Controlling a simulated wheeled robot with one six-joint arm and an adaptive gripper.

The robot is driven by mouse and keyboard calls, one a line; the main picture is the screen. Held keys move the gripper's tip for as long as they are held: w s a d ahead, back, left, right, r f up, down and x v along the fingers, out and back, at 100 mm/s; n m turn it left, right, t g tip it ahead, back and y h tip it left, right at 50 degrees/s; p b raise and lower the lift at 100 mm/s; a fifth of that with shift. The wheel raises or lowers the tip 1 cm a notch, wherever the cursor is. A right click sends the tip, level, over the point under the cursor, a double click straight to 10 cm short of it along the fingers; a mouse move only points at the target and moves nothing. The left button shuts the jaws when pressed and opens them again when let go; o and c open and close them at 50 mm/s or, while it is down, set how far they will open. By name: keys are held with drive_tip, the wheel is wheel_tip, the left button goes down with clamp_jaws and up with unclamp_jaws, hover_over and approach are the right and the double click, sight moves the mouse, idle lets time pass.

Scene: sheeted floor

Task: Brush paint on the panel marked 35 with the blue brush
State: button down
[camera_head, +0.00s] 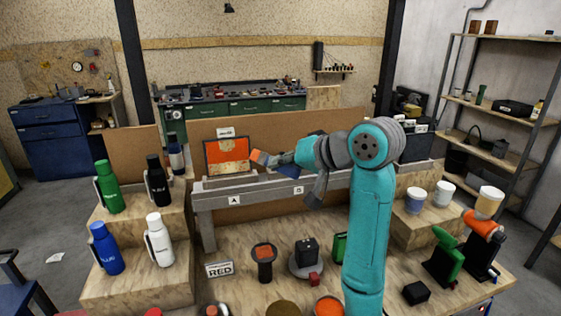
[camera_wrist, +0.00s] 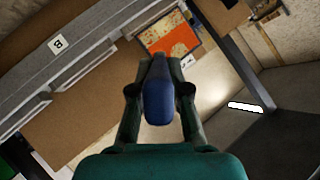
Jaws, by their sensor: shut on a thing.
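A dark-framed panel (camera_head: 227,158) stands upright on the grey bench at the left, above the sign A. Its face is largely orange, with a paler patch; the number on the white label (camera_head: 226,132) above it is too small to read. The panel also shows in the wrist view (camera_wrist: 168,36). My gripper (camera_wrist: 158,92) is shut on the blue brush (camera_wrist: 158,100), whose dark blue handle shows between the fingers. In the head view my gripper is just right of the panel, with an orange-tipped part near the panel's right edge. I cannot tell whether bristles touch it.
The grey bench (camera_head: 215,200) carries signs A and B. Bottles, including a green one (camera_head: 108,187) and a blue one (camera_head: 105,248), stand on wooden steps at left. A RED sign (camera_head: 219,269) and several tools stand on the front table. White tubs (camera_head: 415,200) are at right.

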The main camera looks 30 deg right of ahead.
sight(286, 167)
drive_tip(key=shift+s+a, duration=0.25)
drive_tip(key=shift+s, duration=0.5)
drive_tip(key=shift+s+a, duration=0.2)
drive_tip(key=shift+s, duration=0.5)
drive_tip(key=w+a+f+t, duration=0.2)
drive_tip(key=w+a+f, duration=0.2)
drive_tip(key=a+f, duration=0.5)
drive_tip(key=shift+w+a+r, duration=0.1)
drive_tip(key=shift+w+r, duration=0.05)
drive_tip(key=shift+w, duration=0.8)
drive_tip(key=shift+w+a+r, duration=0.1)
drive_tip(key=shift+w+r, duration=0.1)
drive_tip(key=shift+w, duration=0.75)
drive_tip(key=shift+w+a+r, duration=0.1)
drive_tip(key=shift+w+r, duration=0.05)
drive_tip(key=shift+w, duration=0.8)
drive_tip(key=shift+w+d+f, duration=0.15)
drive_tip(key=shift+w+d, duration=0.2)
drive_tip(key=shift+w, duration=0.45)
